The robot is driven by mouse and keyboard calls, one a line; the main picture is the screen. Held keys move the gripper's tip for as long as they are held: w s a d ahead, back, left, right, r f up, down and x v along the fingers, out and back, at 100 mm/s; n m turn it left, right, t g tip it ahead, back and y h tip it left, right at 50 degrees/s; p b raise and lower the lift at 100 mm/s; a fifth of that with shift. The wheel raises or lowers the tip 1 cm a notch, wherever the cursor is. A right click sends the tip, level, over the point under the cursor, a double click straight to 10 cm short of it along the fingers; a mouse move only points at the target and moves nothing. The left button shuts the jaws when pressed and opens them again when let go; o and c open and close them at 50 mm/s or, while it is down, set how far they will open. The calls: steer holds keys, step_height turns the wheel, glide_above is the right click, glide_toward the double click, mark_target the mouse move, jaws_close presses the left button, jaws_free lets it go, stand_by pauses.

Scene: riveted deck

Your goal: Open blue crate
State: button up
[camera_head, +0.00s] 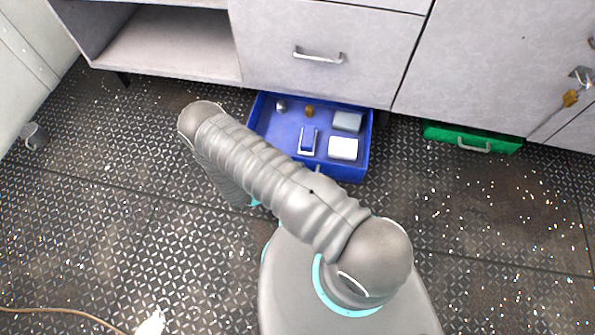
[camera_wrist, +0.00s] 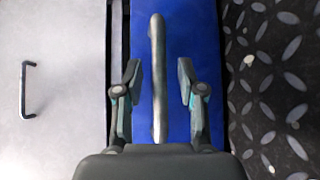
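The blue crate (camera_head: 368,140) sits on the floor in front of the grey cabinet, its open top and inside showing. In the wrist view, its blue face (camera_wrist: 205,30) carries a long metal handle (camera_wrist: 157,60). My gripper (camera_wrist: 159,72) is open, one finger on each side of the handle, with a gap showing on both sides. In the head view, my arm covers the crate's near left part and the gripper itself is hidden.
The crate holds a grey box (camera_head: 347,121), a white box (camera_head: 343,148), a blue item with a pale frame (camera_head: 307,140) and small metal pieces. A green crate (camera_head: 440,132) with a handle lies under the cabinet at right. A cable (camera_head: 60,313) lies on the floor at left.

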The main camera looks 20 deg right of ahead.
steer(key=v, duration=1.2)
steer(key=shift+f, duration=0.1)
stand_by(0.4)
